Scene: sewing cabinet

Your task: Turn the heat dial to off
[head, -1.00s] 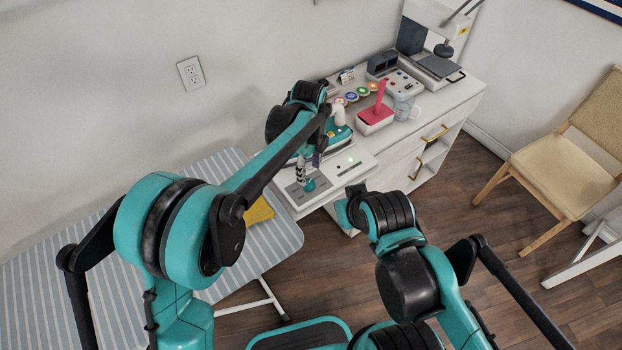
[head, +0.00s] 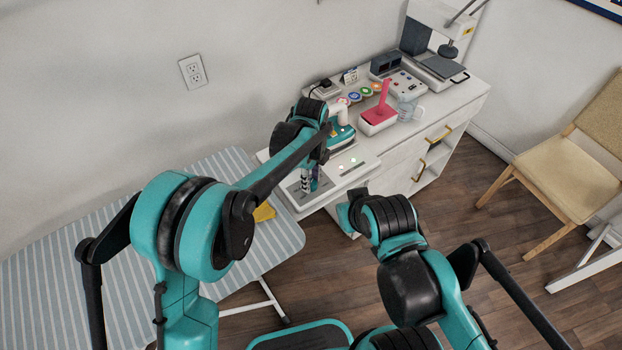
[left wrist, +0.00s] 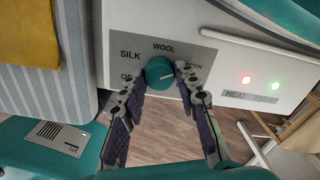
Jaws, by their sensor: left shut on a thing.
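The heat dial (left wrist: 160,71) is a round teal knob on a grey plate marked OFF, SILK, WOOL and, at right, a partly covered label. Its pale pointer line faces right, away from OFF, toward the covered label. My left gripper (left wrist: 155,82) is shut on the dial, with one finger on each side of it. In the head view my left gripper (head: 312,182) is down at the front left of the white ironing station (head: 366,166), and its fingers mostly hide the dial. My right arm reaches in at the lower right; its gripper fingers do not show.
A red light (left wrist: 246,79) and a green light (left wrist: 276,85) glow right of the dial. A teal iron (head: 342,136) stands behind the gripper. A striped ironing board (head: 180,205) with a yellow cloth (head: 264,212) is at left.

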